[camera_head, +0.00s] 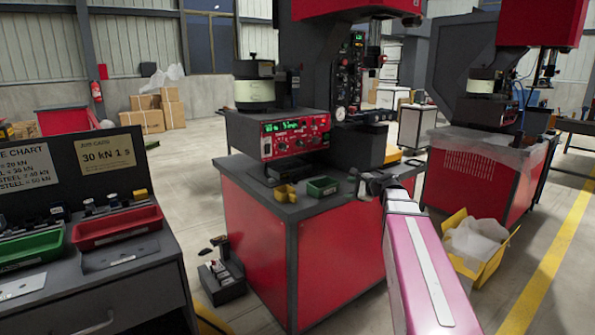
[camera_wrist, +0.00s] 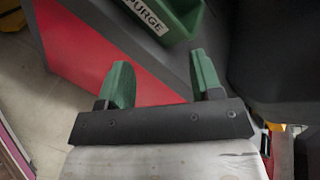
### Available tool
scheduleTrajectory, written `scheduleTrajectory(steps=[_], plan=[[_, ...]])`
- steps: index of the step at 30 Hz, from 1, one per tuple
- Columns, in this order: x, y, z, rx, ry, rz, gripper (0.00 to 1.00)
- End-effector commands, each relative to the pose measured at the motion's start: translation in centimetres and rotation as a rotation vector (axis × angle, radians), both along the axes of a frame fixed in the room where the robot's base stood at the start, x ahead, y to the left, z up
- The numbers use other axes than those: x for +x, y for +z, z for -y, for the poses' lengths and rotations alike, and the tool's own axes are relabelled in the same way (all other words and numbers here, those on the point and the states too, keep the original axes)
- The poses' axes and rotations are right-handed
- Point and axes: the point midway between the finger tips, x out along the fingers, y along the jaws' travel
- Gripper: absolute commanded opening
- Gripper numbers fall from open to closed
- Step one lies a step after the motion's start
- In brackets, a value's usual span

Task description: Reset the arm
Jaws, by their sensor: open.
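My arm, with a pink-and-white link, reaches forward from the lower right in the head view. My gripper (camera_head: 366,185) is at its far end, over the front right part of the red-sided machine bench (camera_head: 262,212). In the wrist view my gripper (camera_wrist: 160,75) shows two green fingers set well apart, with nothing between them. A green bin (camera_wrist: 172,12) with a label reading "PURGE" lies just beyond the fingertips, apart from them. In the head view this small green bin (camera_head: 322,187) sits on the bench top, left of my gripper.
A yellow part (camera_head: 285,193) and a machine with a red control panel (camera_head: 295,135) stand on the bench. A dark table at left holds a red tray (camera_head: 117,226) and a green tray (camera_head: 32,249). A yellow bin (camera_head: 477,248) stands on the floor at right.

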Motion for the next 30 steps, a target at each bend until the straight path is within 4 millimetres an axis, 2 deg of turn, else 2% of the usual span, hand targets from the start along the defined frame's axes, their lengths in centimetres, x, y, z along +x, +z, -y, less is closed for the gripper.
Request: scheduleTrajectory(steps=[5,9,12,15,18,21,24,30], plan=[[-4.8,-8.2,-2.6,-0.324,0.186,-0.018,0.60],[-10.1,-15.5,-3.8,-0.636,0.429,-0.036,0.60],[-14.2,-20.0,-4.0,-0.840,0.632,-0.052,0.60],[-18.1,-23.5,-3.7,-1.013,0.840,-0.067,0.60],[-21.3,-25.9,-3.0,-1.143,1.026,-0.083,0.60],[-23.4,-27.3,-2.4,-1.226,1.166,-0.095,0.60],[-24.5,-28.0,-1.9,-1.271,1.246,-0.101,0.60],[-24.8,-28.2,-1.7,-1.288,1.277,-0.104,0.60]])
